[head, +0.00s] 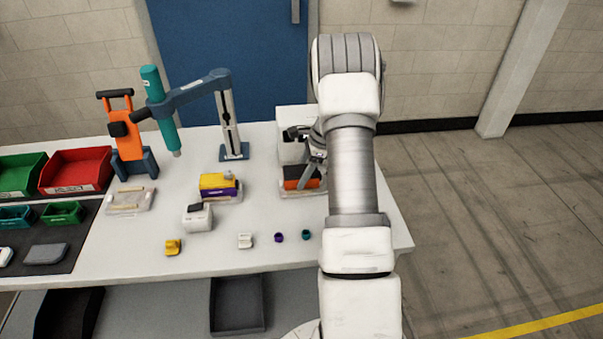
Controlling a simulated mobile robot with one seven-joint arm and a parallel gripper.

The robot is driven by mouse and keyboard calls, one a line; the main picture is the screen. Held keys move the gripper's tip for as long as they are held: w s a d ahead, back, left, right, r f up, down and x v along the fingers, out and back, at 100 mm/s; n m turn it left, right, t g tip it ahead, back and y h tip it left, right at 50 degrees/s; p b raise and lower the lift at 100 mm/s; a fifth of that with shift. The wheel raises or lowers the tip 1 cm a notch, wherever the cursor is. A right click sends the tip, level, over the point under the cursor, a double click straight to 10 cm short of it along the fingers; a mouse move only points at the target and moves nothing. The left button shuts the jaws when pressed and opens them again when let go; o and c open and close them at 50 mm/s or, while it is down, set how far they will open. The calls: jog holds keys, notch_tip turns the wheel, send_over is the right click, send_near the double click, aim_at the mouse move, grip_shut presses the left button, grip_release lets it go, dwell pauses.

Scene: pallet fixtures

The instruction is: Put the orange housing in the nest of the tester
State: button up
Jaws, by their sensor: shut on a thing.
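The orange housing (293,184) shows as a low orange block with a dark upper part, at the right of the bench in the head view. My gripper (313,180) is shut on it from above, and my arm hides its right side. The housing is at or just above a pale base (289,194) in front of a white upright box (293,118), which looks like the tester. I cannot tell whether the housing rests in the nest, as the nest is covered.
A yellow-and-purple block (219,185) and a white block (198,218) stand left of the housing. Small loose parts, including a yellow one (173,247), lie near the front edge. A teal tool on an arm (164,115) and an orange press (125,135) stand farther left.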

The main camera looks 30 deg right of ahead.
jog(key=o, duration=1.5)
jog(key=v, duration=1.7)
jog(key=shift+d+r, duration=0.1)
jog(key=shift+r, duration=0.1)
